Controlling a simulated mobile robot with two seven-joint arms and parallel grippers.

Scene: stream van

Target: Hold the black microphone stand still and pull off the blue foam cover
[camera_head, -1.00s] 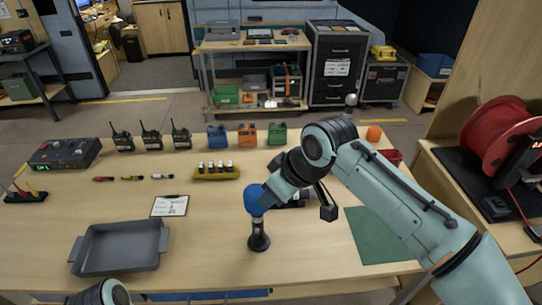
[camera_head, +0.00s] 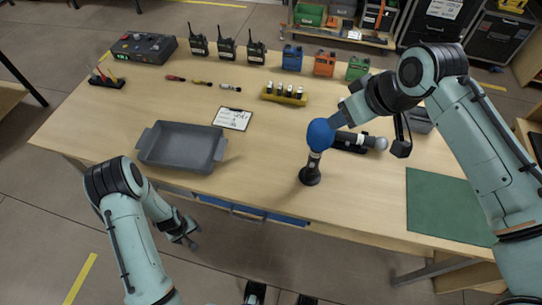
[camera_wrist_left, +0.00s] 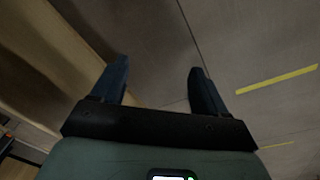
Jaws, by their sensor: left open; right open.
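The blue foam cover (camera_head: 320,134) sits on top of the black microphone stand (camera_head: 310,172), which stands upright near the table's front edge. My right gripper (camera_head: 336,121) is at the upper right side of the foam cover. Its fingertips are small and partly hidden, so I cannot tell whether they touch the foam. My left gripper (camera_head: 187,236) is open and empty, in front of the table and away from the stand. In the left wrist view its two fingers (camera_wrist_left: 160,82) are spread over bare floor.
A grey tray (camera_head: 182,165) and a clipboard (camera_head: 232,118) lie left of the stand. A dark device with a grey-headed microphone (camera_head: 379,143) lies just behind it to the right. A green mat (camera_head: 445,207) is at the right. The table between tray and stand is clear.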

